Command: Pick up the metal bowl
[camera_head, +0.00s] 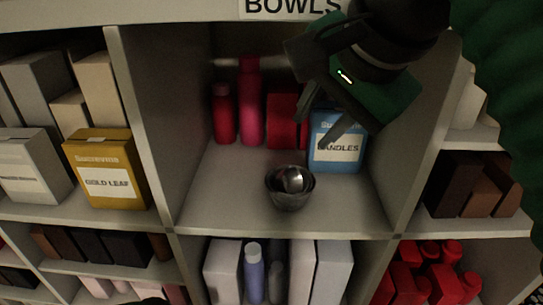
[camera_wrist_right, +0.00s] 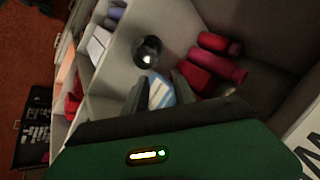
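The metal bowl (camera_head: 290,195) stands on the middle shelf near its front edge, and something round and shiny shows inside it. It also shows in the right wrist view (camera_wrist_right: 148,52), beyond my fingertips. My right gripper (camera_head: 313,128) is open and empty, above and behind the bowl in the head view, in front of the blue candles box (camera_head: 337,150). In the right wrist view its two fingers (camera_wrist_right: 158,92) are spread, with part of the blue box showing between them.
Red and pink bottles (camera_head: 250,105) and a red box (camera_head: 283,122) stand at the back of the same compartment. Upright dividers (camera_head: 150,110) bound it on both sides. The shelf left of the bowl is clear. A yellow gold leaf box (camera_head: 106,170) sits in the left compartment.

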